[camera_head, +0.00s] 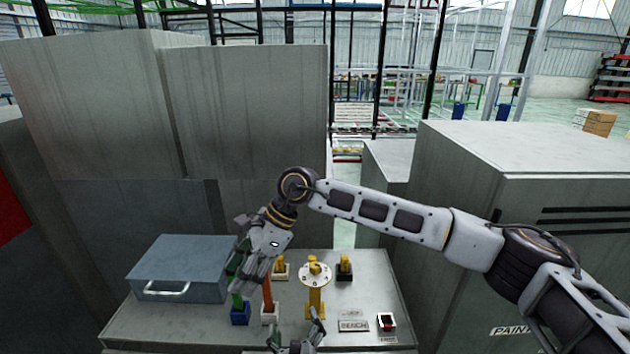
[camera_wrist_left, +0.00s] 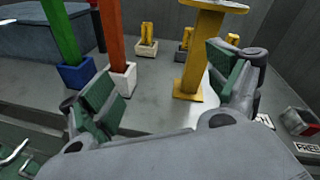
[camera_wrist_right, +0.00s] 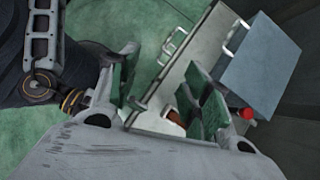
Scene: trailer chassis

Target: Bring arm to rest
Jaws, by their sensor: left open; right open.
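My right arm (camera_head: 385,212) reaches in from the right in the head view, bent at a raised joint and angled down to the bench. My right gripper (camera_head: 245,272) is open and empty. In the head view it overlaps the green handle (camera_head: 238,302) in the blue block; I cannot tell whether they touch. In the right wrist view its fingers (camera_wrist_right: 163,95) are apart, with the bench below. My left gripper (camera_head: 297,334) is low at the bench's front edge. In the left wrist view its fingers (camera_wrist_left: 160,98) are apart and empty, facing the handles and yellow stand (camera_wrist_left: 195,60).
A grey case (camera_head: 185,262) stands on the left of the bench (camera_head: 345,295). An orange handle (camera_head: 267,290) in a white block, yellow pieces (camera_head: 345,264) and a red switch (camera_head: 387,320) are there too. Tall grey panels (camera_head: 250,110) and a paint cabinet (camera_head: 520,210) flank it.

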